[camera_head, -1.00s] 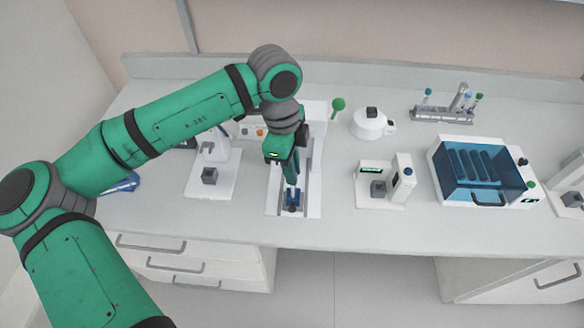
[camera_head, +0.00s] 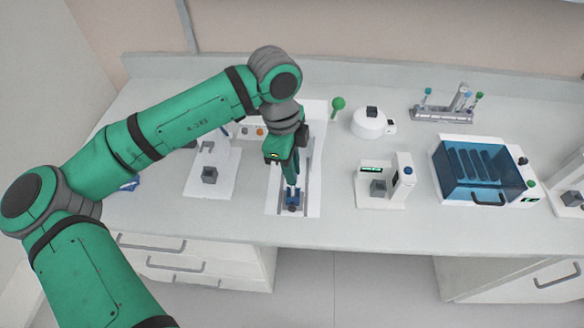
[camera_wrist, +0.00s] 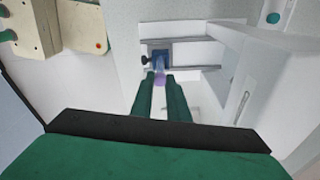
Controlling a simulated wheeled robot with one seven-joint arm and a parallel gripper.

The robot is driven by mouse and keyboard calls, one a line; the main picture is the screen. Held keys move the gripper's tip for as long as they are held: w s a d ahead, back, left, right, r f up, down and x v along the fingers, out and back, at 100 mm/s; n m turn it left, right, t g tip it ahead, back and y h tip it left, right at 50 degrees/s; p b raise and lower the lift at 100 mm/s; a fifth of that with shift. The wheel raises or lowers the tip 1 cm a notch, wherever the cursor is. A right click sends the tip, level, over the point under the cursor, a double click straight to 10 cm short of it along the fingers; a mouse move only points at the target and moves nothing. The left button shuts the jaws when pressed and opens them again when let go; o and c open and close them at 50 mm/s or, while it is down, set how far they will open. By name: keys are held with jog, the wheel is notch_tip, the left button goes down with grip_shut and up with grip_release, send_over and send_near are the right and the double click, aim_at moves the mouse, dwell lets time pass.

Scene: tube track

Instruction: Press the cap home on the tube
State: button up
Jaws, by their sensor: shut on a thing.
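My gripper (camera_head: 291,184) points down over the white track unit (camera_head: 312,205). Its fingers are close together. In the wrist view my gripper (camera_wrist: 163,82) is shut on a pale violet, see-through tube (camera_wrist: 160,77). The tube reaches from between the fingertips to a small blue block (camera_wrist: 160,58) with a dark knob, set between the grey rails. The blue block also shows in the head view (camera_head: 293,199), right under the fingertips. The cap cannot be told apart in either view. Whether the tube is seated in the block is unclear.
A green-knobbed lever (camera_head: 338,104) stands behind the track unit. White devices with grey blocks (camera_head: 209,175) (camera_head: 378,188) stand on both sides. A blue-lidded box (camera_head: 475,170) and a tube rack (camera_head: 442,115) are at the right. The bench front is clear.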

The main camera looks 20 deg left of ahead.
jog(key=shift+f, duration=0.15)
jog(key=o, duration=0.8)
jog(key=r, duration=0.3)
jog(key=a+r, duration=0.1)
jog(key=r, duration=0.6)
jog(key=shift+s+a+r, duration=0.1)
jog(key=shift+a+r, duration=0.1)
jog(key=shift+r, duration=0.2)
dwell(0.6)
